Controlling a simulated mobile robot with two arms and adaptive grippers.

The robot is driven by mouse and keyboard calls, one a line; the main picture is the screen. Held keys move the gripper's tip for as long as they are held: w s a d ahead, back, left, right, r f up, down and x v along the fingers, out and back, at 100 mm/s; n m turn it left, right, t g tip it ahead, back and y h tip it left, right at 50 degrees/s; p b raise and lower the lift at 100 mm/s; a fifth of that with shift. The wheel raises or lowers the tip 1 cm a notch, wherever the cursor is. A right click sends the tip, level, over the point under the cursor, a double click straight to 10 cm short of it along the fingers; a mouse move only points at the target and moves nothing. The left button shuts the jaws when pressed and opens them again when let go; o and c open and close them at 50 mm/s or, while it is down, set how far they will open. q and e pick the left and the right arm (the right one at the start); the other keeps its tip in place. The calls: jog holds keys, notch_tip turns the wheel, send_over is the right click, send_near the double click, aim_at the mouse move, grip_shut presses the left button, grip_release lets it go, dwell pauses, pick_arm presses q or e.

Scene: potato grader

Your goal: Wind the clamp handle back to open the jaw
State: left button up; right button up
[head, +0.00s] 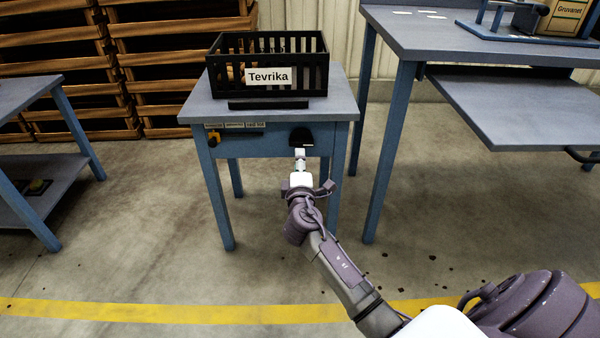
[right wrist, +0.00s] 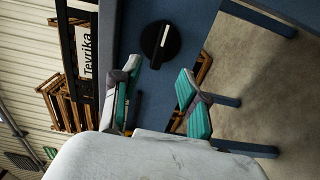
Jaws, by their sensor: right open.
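A black round knob with a white line (right wrist: 160,43) sits on the blue front face of the small table. It looks like the clamp handle, and in the head view it is the dark shape (head: 301,136) below the tabletop edge. My right gripper (head: 300,158) points at it from in front. In the right wrist view the gripper (right wrist: 158,88) is open and empty, its teal-padded fingers apart, with the knob beyond the gap and not visibly touched. I cannot make out the clamp jaw for certain; a dark bar (head: 268,104) lies before the crate. My left gripper is out of view.
A black slatted crate labelled Tevrika (head: 315,75) stands on the small table (head: 195,108). A yellow-and-black item (head: 213,139) is on the front face at left. A larger bench (head: 430,45) stands close at right. The floor in front is open.

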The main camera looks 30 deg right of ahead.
jog(key=shift+v, duration=2.35)
